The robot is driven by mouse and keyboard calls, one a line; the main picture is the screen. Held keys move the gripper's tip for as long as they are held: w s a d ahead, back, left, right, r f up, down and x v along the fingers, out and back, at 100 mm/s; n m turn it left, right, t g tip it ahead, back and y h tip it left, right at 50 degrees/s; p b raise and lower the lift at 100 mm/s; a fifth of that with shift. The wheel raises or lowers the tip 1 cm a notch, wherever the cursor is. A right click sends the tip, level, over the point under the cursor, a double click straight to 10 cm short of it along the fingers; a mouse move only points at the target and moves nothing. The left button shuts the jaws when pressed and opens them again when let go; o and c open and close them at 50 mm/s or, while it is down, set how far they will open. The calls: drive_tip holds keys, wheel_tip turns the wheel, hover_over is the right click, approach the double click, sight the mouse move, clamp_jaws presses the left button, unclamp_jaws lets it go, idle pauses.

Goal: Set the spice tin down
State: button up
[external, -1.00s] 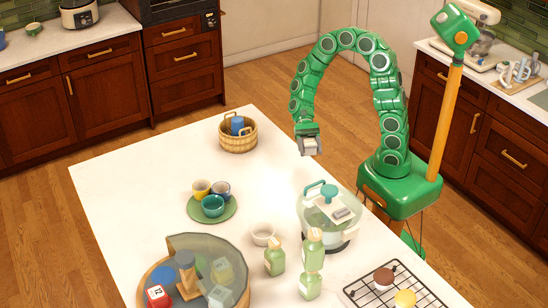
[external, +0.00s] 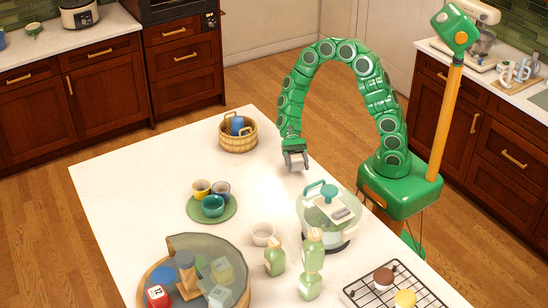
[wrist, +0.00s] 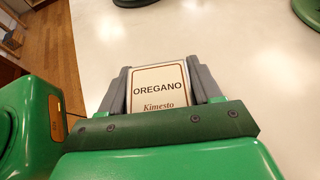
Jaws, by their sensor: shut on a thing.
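The spice tin (wrist: 158,88) fills the space between my fingers in the wrist view. It has a pale face with a brown border, and its label reads OREGANO and Kimesto. My gripper (wrist: 160,84) is shut on it, one grey finger along each side. In the external view my gripper (external: 295,160) hangs at the right part of the white counter (external: 150,165), pointing down. The tin is small there and mostly covered by the fingers. I cannot tell how far its underside is from the counter.
A wooden basket (external: 238,137) with a blue item stands left of my gripper. A green plate (external: 228,214) holds several cups. The counter between basket and appliance is clear.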

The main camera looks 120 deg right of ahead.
drive_tip(key=shift+f, duration=1.2)
drive_tip(key=shift+f, duration=0.15)
drive_tip(key=o, duration=1.1)
